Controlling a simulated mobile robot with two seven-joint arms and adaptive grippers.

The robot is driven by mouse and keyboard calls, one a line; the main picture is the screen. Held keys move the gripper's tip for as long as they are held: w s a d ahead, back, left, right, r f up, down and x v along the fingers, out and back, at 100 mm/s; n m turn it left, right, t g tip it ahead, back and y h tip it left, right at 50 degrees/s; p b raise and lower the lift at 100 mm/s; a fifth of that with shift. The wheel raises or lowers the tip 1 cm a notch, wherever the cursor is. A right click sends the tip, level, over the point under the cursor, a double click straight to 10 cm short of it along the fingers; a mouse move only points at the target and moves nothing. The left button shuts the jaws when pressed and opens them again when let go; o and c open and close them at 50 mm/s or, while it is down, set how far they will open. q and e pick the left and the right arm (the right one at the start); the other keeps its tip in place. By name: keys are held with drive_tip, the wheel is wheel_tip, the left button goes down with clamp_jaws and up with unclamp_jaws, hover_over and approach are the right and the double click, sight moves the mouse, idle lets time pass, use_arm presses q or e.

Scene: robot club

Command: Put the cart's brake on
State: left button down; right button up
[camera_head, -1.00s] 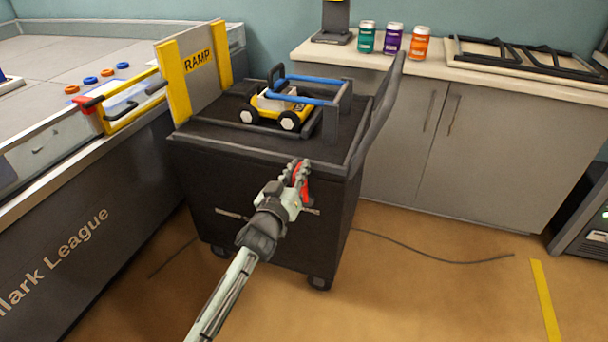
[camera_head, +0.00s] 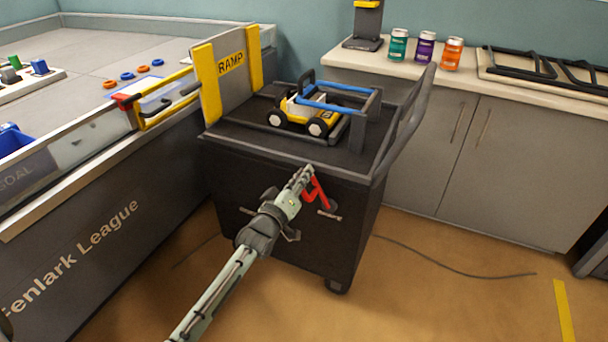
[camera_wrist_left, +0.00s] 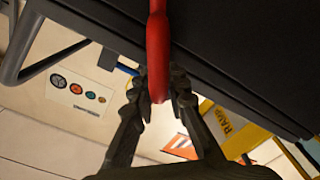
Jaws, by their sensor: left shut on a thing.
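The dark cart (camera_head: 285,225) stands beside the league table. A red brake lever (camera_head: 322,195) sits on its near side, just under the top edge. My left gripper (camera_head: 306,176) is at the lever, with its fingertips against the lever's upper left part. In the left wrist view the red lever (camera_wrist_left: 157,50) runs down between the two dark fingers (camera_wrist_left: 157,95), which are shut on it. The fingers hide part of the lever in the head view. My right gripper is in neither view.
A yellow-and-white toy vehicle (camera_head: 305,112) and an upright RAMP board (camera_head: 228,70) are on the cart. A grey cart handle (camera_head: 412,110) rises at the right. The league table (camera_head: 90,215) is close on the left. The floor (camera_head: 440,290) to the right is mostly clear, with a thin cable.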

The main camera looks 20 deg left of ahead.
use_arm(q)
drive_tip(key=shift+w+r, duration=0.1)
drive_tip(key=shift+r, duration=0.1)
drive_tip(key=c, duration=1.5)
unclamp_jaws()
drive_tip(key=shift+f, duration=0.15)
drive_tip(key=shift+c, duration=0.2)
drive_tip(key=s, duration=1.2)
drive_tip(key=shift+a, duration=0.15)
drive_tip(key=s+f+m+g, duration=0.5)
drive_tip(key=s+f+g, duration=0.35)
drive_tip(key=f, duration=0.65)
drive_tip(key=s+f+m+g+y, duration=0.1)
drive_tip(key=s+f+m+g, duration=0.1)
drive_tip(key=s, duration=0.6)
drive_tip(key=s+f+m+g+y, duration=0.1)
drive_tip(key=s+f+g, duration=0.3)
drive_tip(key=s, duration=0.4)
drive_tip(key=shift+a+f+m, duration=0.2)
drive_tip(key=shift+f+m, duration=0.4)
drive_tip(key=shift+m, duration=0.2)
